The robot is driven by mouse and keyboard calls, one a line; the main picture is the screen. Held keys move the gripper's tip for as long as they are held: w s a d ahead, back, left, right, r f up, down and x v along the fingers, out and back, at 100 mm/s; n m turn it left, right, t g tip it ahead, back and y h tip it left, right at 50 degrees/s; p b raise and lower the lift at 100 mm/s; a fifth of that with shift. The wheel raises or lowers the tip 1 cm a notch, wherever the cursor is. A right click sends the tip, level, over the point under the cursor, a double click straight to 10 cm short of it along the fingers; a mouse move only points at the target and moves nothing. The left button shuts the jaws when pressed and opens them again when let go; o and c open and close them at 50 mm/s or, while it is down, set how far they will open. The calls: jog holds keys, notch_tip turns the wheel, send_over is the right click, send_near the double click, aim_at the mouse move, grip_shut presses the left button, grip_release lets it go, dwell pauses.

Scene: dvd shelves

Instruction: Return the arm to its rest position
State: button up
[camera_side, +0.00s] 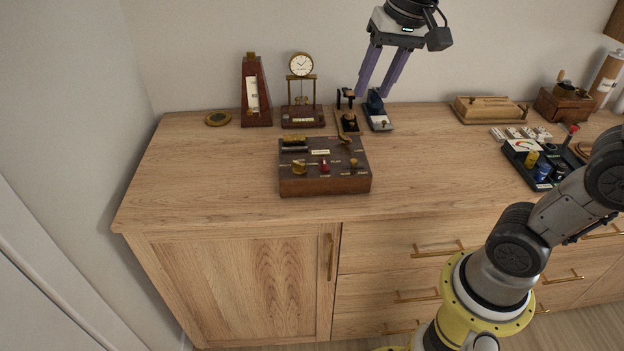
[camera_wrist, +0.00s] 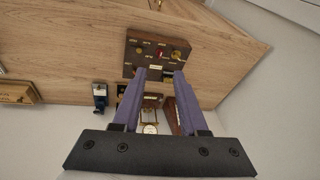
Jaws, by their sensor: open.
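My gripper (camera_side: 376,92) hangs in the air above the back of the wooden cabinet top (camera_side: 430,168), in front of the wall. Its two purple fingers point down and stand apart, with nothing between them. In the wrist view my gripper (camera_wrist: 160,72) also shows its fingers apart, with the dark wooden box (camera_wrist: 154,54) with brass fittings beyond the fingertips. That box (camera_side: 325,184) sits near the front of the cabinet top in the side view, well below and left of my gripper.
Along the back stand a metronome (camera_side: 256,95), a small clock (camera_side: 301,66), a black device (camera_side: 347,118) and a blue-grey stapler-like item (camera_side: 377,112). A wooden case (camera_side: 488,109) and a dark tray (camera_side: 541,163) are at right. The cabinet top's left and middle-right are clear.

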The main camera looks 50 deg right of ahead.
jog(key=s+f+n+t, duration=0.1)
jog(key=s+f+n, duration=0.2)
jog(key=s, duration=0.4)
jog(key=s+a+f+n+t, duration=0.1)
jog(key=s+f+n, duration=0.3)
jog(key=s+f, duration=0.1)
jog(key=shift+s+f, duration=0.15)
jog(key=shift+s, duration=0.7)
jog(key=shift+a, duration=0.1)
